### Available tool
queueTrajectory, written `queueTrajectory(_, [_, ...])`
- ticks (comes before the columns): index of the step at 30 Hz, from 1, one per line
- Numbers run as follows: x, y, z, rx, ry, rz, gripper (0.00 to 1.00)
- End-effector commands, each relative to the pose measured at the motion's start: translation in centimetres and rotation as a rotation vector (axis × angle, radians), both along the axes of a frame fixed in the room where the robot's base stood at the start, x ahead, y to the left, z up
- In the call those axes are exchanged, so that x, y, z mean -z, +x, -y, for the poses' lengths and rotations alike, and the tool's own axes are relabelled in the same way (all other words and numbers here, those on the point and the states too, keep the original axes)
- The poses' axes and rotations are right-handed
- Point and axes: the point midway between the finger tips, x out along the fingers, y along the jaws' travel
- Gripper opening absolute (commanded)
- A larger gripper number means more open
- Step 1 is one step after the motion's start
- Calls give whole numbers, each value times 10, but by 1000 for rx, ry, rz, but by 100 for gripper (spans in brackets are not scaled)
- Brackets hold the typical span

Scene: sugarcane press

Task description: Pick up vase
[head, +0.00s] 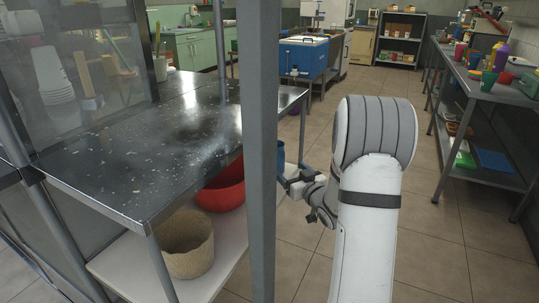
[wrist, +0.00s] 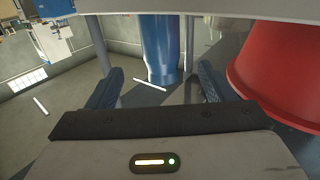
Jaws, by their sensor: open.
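In the head view a sliver of blue (head: 281,158) shows just right of the grey post, which hides the rest. My gripper (wrist: 160,72) is open and empty, with one dark finger on each side of the vase's line in the wrist view. The vase looks beyond the fingertips; I cannot tell the exact gap. In the head view my gripper (head: 284,183) is low beside the post, partly hidden.
A red tub (head: 221,190) is close on the right in the wrist view (wrist: 287,68). A woven basket (head: 186,243) stands on the pale lower shelf (head: 125,268) under the dark metal table (head: 145,150). The grey post (head: 263,150) stands near my arm. Tiled floor is clear at right.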

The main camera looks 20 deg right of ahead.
Motion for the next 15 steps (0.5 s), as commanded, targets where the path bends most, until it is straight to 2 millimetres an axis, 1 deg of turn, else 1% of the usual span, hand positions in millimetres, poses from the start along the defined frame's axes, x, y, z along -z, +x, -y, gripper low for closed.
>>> queueTrajectory(8, [2,32,-9,-13,1,8,76])
queueTrajectory(15, [3,67,-12,-13,1,7,76])
